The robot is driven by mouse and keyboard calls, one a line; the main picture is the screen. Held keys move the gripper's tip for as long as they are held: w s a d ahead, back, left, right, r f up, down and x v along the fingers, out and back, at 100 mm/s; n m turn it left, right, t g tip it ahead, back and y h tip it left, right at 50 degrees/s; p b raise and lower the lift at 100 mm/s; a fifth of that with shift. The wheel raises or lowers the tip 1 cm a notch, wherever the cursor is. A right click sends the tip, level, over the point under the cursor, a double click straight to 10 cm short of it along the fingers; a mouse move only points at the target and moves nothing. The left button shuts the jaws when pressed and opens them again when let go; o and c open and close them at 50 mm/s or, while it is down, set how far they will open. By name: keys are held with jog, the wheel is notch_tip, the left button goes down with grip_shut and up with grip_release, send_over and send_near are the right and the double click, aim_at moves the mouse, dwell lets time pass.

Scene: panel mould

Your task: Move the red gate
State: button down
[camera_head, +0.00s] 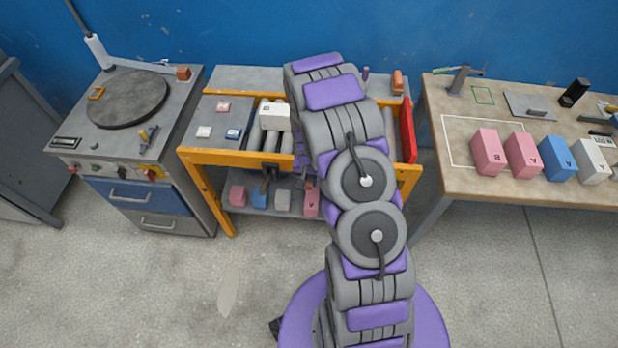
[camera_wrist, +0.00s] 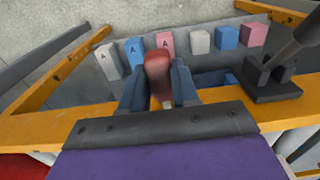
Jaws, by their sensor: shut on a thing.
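The red gate (camera_head: 408,130) is a flat red panel at the right end of the orange-framed roller bench (camera_head: 202,155) in the head view. A red surface at the lower left corner of the wrist view (camera_wrist: 20,167) may be the same gate. In the wrist view my gripper (camera_wrist: 158,88) is shut on a rounded red handle (camera_wrist: 158,66) at the bench's orange front rail. How the handle joins the gate is hidden. In the head view my arm covers the gripper and the middle of the bench.
A black lever bracket (camera_wrist: 272,82) stands on the rail beside my gripper. Several coloured blocks sit on the shelf below. A white block (camera_head: 274,117) lies on the rollers. A turntable cabinet (camera_head: 125,98) stands left, a table (camera_head: 470,180) with blocks right. The front floor is clear.

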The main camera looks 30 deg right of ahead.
jog(key=shift+s+f, duration=0.1)
jog(key=shift+f, duration=0.1)
jog(key=c, duration=1)
grip_release()
jog(key=shift+f, duration=0.1)
jog(key=shift+o, duration=0.8)
jog(key=shift+w+f, duration=0.15)
jog(key=shift+w, duration=0.1)
jog(key=shift+s+d, duration=0.1)
notch_tip(320, 180, up, 17)
jog(key=p, duration=0.3)
jog(key=shift+r, duration=0.2)
